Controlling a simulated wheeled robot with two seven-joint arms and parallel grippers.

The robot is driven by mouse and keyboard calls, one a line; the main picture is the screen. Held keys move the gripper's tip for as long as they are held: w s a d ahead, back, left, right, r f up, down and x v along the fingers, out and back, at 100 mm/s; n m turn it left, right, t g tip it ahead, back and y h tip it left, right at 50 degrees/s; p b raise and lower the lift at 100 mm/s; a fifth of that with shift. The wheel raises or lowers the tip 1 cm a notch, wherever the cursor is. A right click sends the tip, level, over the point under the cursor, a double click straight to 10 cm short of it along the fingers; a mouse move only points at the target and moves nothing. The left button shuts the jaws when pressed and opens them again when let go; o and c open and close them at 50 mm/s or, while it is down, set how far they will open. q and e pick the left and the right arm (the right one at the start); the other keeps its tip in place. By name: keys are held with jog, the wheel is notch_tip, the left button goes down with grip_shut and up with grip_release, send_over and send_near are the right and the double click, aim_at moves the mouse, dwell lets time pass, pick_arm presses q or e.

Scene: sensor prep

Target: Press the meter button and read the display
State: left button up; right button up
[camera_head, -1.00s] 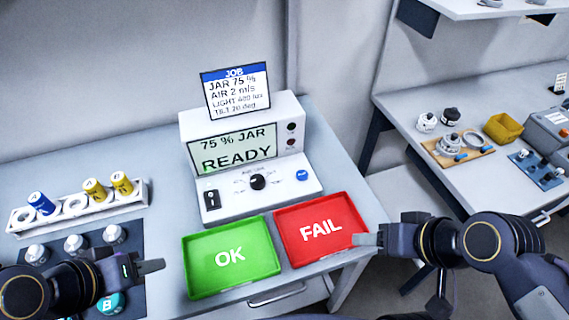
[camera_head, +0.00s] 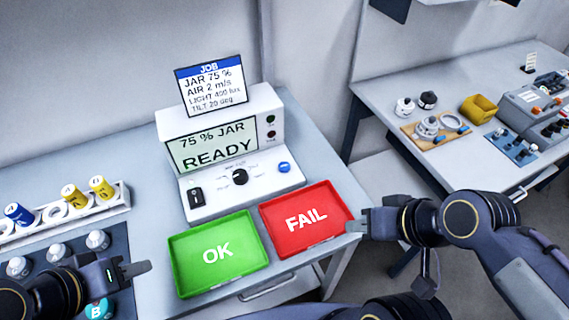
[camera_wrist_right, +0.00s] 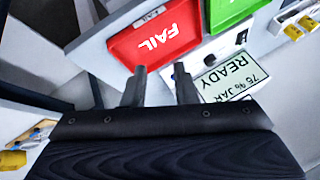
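The meter (camera_head: 220,126) is a white box on the bench, with a sloped front panel. Its display (camera_head: 212,149) reads "75 % JAR READY". The panel has a blue round button (camera_head: 284,167), a black knob (camera_head: 240,177) and a black switch (camera_head: 196,198). My right gripper (camera_head: 362,221) is at the right edge of the red FAIL tray, apart from the meter. In the right wrist view its two fingers (camera_wrist_right: 159,88) are spread with nothing between them, and the display (camera_wrist_right: 228,77) appears upside down. My left gripper (camera_head: 132,266) is left of the green tray; its finger gap is unclear.
A green OK tray (camera_head: 180,252) and a red FAIL tray (camera_head: 337,205) lie in front of the meter. A job card (camera_head: 211,85) stands above it. A white rack (camera_head: 124,200) with yellow and blue cylinders is at left. A second bench (camera_head: 385,88) stands at right.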

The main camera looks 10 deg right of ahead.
grip_shut()
dwell(1.3)
